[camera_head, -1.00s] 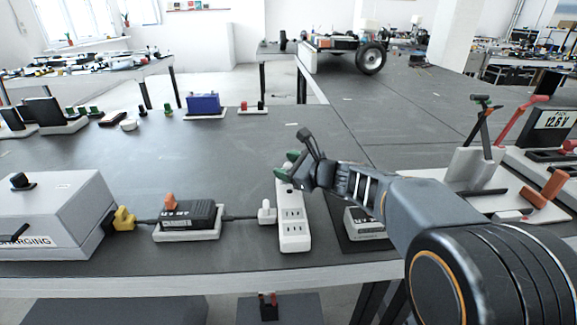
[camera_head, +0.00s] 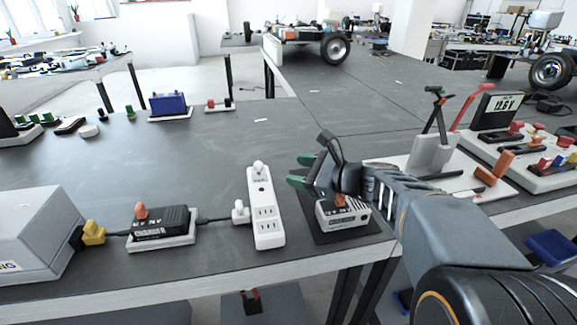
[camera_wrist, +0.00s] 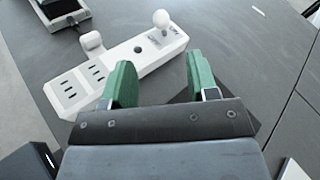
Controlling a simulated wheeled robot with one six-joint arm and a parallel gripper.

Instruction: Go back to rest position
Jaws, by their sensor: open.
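My gripper (camera_head: 302,170) is open and empty, with two green fingertips. In the head view it hangs above the table, just right of the white power strip (camera_head: 268,228). In the wrist view its fingers (camera_wrist: 160,85) stand apart, with the power strip (camera_wrist: 75,93) beyond them and to the left. My arm reaches in from the lower right of the head view. Part of the dark mat (camera_head: 310,210) and of the battery on it (camera_head: 342,216) is hidden behind my gripper and arm.
A charger box (camera_head: 35,235) and a docked battery (camera_head: 160,225) stand on the left. A lever stand (camera_head: 432,150) and a meter panel (camera_head: 497,108) stand on the right. A blue box (camera_head: 168,104) sits farther back. The middle of the table (camera_head: 215,150) is clear.

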